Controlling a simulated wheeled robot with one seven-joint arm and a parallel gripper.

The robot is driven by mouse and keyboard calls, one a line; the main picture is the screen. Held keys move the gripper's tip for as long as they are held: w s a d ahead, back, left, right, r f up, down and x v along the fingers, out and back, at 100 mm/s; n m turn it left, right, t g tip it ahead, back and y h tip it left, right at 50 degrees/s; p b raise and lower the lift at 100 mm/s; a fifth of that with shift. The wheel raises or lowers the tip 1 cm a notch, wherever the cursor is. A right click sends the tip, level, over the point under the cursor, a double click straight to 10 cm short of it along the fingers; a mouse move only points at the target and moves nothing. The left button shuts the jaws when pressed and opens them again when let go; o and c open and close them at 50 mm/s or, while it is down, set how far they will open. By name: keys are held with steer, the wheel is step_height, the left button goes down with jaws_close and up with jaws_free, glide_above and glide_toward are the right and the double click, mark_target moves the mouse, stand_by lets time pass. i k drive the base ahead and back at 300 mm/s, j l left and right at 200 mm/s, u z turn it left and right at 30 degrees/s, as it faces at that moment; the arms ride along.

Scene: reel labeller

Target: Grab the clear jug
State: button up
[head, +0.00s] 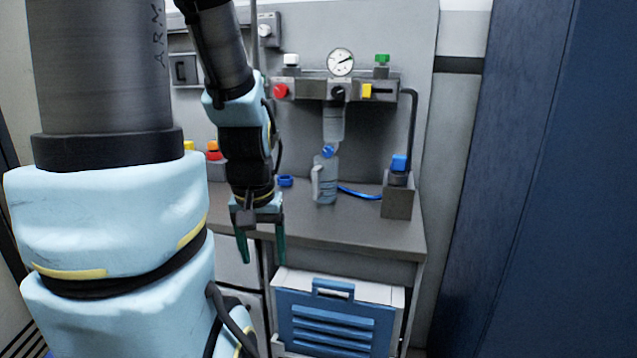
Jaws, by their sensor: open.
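The clear jug (326,178) stands upright on the grey counter, a translucent container with a handle on its left side and a blue part at its top. It stands below a clear cylinder hanging from the gauge panel; I cannot tell whether the two touch. My gripper (261,254) points down in front of the counter's front edge, left of the jug and lower in the picture. Its two green fingers are apart with nothing between them.
The counter (330,228) has bare room in front of the jug. A blue ring (285,181) lies left of the jug. A blue tube (360,194) runs right towards a grey block (398,200) with a blue top. A blue louvred case (338,318) is below the counter. The gauge panel (340,85) is above.

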mark_target(324, 174)
steer(key=l+u, duration=0.15)
steer(key=u, duration=0.3)
steer(key=l+u, duration=0.1)
steer(key=u, duration=0.4)
steer(key=l+u, duration=0.15)
steer(key=u, duration=0.3)
steer(key=l+u, duration=0.1)
steer(key=u, duration=0.35)
steer(key=k+l, duration=0.55)
steer(key=i+l+u, duration=0.05)
steer(key=l, duration=0.05)
